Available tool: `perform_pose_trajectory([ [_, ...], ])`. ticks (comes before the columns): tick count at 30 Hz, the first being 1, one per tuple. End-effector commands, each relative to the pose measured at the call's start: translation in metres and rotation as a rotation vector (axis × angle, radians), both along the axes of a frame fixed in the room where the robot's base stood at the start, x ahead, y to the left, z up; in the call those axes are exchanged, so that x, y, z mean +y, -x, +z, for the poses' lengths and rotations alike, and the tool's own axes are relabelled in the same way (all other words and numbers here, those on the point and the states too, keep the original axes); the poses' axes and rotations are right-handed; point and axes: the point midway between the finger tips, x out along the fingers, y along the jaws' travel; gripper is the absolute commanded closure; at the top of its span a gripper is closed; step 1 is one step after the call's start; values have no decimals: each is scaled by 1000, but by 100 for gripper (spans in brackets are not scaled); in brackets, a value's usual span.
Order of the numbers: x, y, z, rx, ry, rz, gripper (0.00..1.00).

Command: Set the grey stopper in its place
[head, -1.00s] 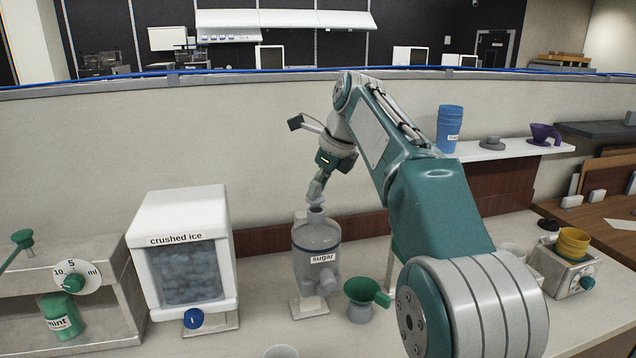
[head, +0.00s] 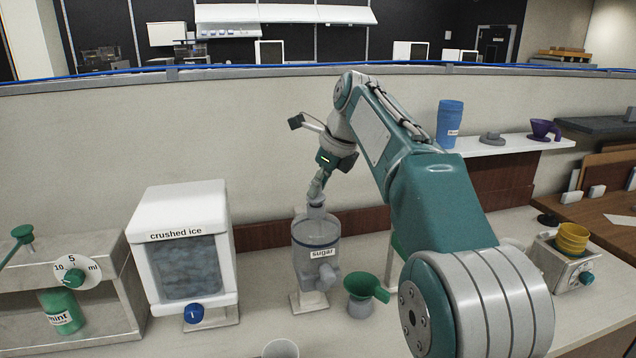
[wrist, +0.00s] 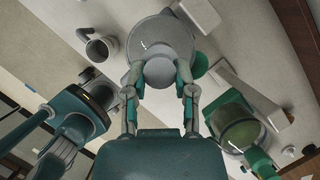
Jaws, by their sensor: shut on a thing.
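The grey sugar bottle (head: 316,264) stands upright on the counter, with a "sugar" label and a tap low on its front. My gripper (head: 316,197) is pointed down right over its neck. In the wrist view my gripper (wrist: 160,78) is shut on the round grey stopper (wrist: 160,71), one finger on each side. The bottle (wrist: 160,32) lies directly beyond the stopper there. In the head view the stopper is small and partly hidden by the fingers, at the mouth of the neck. I cannot tell whether it is seated in the neck.
The crushed ice dispenser (head: 184,255) stands to the left, with the mint bottle (head: 62,312) farther left. A green funnel (head: 364,285) in a grey holder stands just right of the sugar bottle. Blue cups (head: 450,125) stand on the shelf at right.

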Motion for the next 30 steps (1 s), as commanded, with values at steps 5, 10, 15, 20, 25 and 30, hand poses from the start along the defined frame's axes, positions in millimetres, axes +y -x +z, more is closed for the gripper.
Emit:
perform_pose_trajectory([
  [5,0,0,-5,0,0,0,100],
  [10,0,0,-9,1,-1,-1,100],
  [15,0,0,-13,0,0,-1,100],
  [20,0,0,-14,0,0,0,100],
  [25,0,0,-14,0,0,0,100],
  [30,0,0,-15,1,1,-1,25],
])
